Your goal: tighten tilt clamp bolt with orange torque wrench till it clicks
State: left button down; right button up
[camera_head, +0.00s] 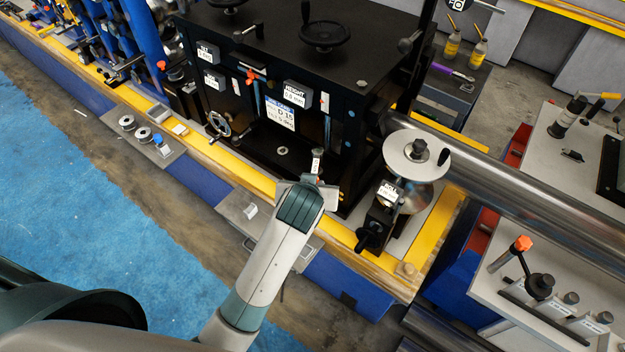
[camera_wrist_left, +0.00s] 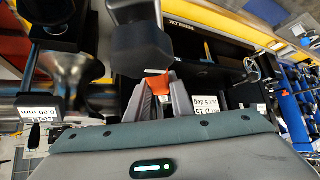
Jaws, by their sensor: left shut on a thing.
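My left gripper (camera_head: 316,184) is in front of the black machine, low at its right front corner. In the left wrist view, the left gripper (camera_wrist_left: 160,98) has its fingers together around an orange piece (camera_wrist_left: 158,84), which looks like part of the orange torque wrench. A dark faceted block on a grey stem (camera_wrist_left: 140,48) is close beyond the fingers; I cannot tell whether it belongs to the wrench. In the head view, a short grey stalk (camera_head: 317,164) stands up at the fingers. I cannot make out the tilt clamp bolt. My right gripper is not in view.
The black machine (camera_head: 345,70) carries a tilt readout (camera_head: 280,113) and a height readout (camera_head: 294,95). A roll unit with a disc (camera_head: 416,155) stands to the right. Blue floor (camera_head: 60,200) is clear at left.

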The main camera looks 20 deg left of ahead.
pick_arm(q)
jog(key=shift+f, duration=0.45)
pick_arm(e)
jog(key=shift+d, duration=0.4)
pick_arm(q)
jog(key=shift+f+b, duration=0.3)
jog(key=shift+f, duration=0.25)
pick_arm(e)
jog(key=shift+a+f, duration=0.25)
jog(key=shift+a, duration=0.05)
pick_arm(q)
jog(key=shift+f+b, duration=0.3)
jog(key=shift+f, duration=0.4)
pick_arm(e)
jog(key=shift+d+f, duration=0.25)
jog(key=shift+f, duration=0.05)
pick_arm(q)
jog(key=shift+s+a+m+h+p, duration=0.1)
jog(key=shift+a+m+h+p, duration=0.4)
jog(key=shift+a+m+p, duration=0.15)
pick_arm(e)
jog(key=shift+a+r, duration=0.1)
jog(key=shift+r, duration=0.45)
